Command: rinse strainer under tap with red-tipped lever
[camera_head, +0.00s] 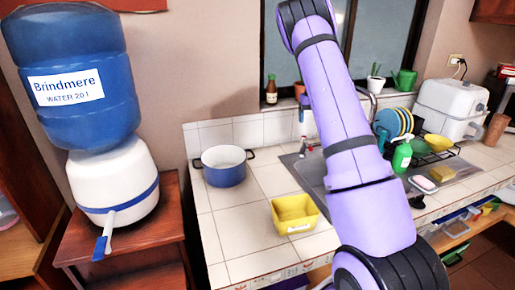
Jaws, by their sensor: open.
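A small tap with a red-tipped lever (303,141) stands at the back left of the sink (313,174), just left of my purple arm. My arm crosses the middle of the view and hides much of the sink. My gripper is not in view; the arm runs out at the top edge. I cannot make out a strainer for certain. A yellow rectangular tub (295,213) with a white label sits on the tiled counter in front of the sink, and a yellow bowl-like thing (437,147) is by the dish rack.
A blue pot (224,166) stands on the counter at left. A water dispenser (112,182) with a blue-tipped tap stands on a wooden cabinet. Right of my arm are a green soap bottle (402,155), plates (391,124) and a white appliance (450,108). Tiles around the tub are clear.

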